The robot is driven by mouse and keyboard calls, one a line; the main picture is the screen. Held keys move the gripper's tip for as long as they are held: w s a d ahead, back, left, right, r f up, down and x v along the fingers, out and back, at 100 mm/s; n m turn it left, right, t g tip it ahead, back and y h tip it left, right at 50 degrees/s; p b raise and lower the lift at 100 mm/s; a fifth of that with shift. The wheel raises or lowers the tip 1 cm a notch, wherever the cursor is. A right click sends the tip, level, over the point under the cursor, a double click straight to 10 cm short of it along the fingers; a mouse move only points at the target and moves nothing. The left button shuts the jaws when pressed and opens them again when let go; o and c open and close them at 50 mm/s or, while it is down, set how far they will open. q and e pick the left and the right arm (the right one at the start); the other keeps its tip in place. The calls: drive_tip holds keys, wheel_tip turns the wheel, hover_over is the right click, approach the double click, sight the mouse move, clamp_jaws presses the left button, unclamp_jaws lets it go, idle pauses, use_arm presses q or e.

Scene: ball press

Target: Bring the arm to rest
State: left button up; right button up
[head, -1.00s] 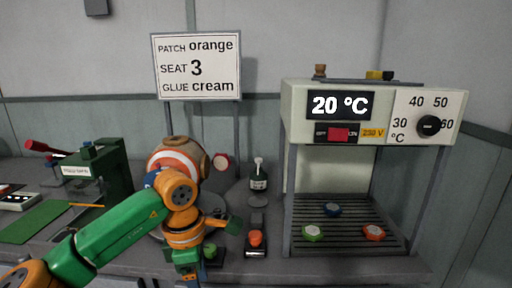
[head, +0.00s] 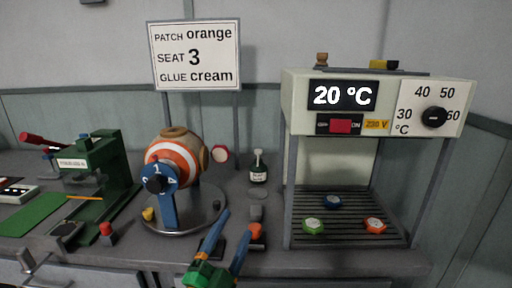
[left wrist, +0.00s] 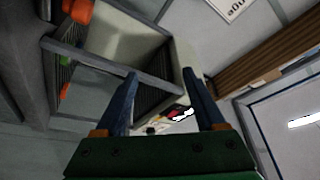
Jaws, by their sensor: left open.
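My left gripper (head: 236,224) is at the bottom centre of the head view, green with two dark blue fingers spread apart. It is open, with nothing between the fingers. Its fingers overlap the bench's front area, close to a small block with an orange top (head: 256,231); I cannot tell whether they touch it. The left wrist view also shows the open left gripper (left wrist: 160,73), with the heater frame (left wrist: 105,58) beyond it. My right gripper is in neither view.
An orange-and-white striped ball (head: 172,160) sits on a blue stand with a round base. A green press (head: 105,165) stands left. A heater (head: 380,112) reading 20 °C stands right, with three coloured pieces on its rack. A small dark bottle (head: 258,172) stands between.

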use_arm(q)
drive_tip(key=s+a+f+n+g+y, duration=0.4)
drive_tip(key=a+f+n, duration=0.1)
drive_tip(key=f, duration=0.5)
drive_tip(key=s+a+f+n+g+y, duration=0.3)
drive_tip(key=s+a+f+n+g, duration=0.15)
drive_tip(key=f, duration=0.45)
drive_tip(key=s+a+f+n+g, duration=0.1)
drive_tip(key=s+f+n+g, duration=0.1)
drive_tip(key=s+f+g, duration=0.45)
drive_tip(key=s+a+f+n+g, duration=0.1)
drive_tip(key=s+a+f+n, duration=0.15)
drive_tip(key=s, duration=0.75)
wheel_tip(320, 180, down, 12)
drive_tip(key=s+m+g+p, duration=0.1)
drive_tip(key=g+p, duration=0.1)
drive_tip(key=p, duration=0.2)
drive_tip(key=s+a+f+p, duration=0.1)
drive_tip(key=s+f+p, duration=0.2)
drive_tip(key=s+f, duration=0.4)
drive_tip(key=s, duration=0.5)
drive_tip(key=shift+s+a+m+g+p, duration=0.2)
drive_tip(key=shift+s+m+g+p, duration=0.1)
drive_tip(key=shift+g+p, duration=0.1)
drive_tip(key=shift+f, duration=0.1)
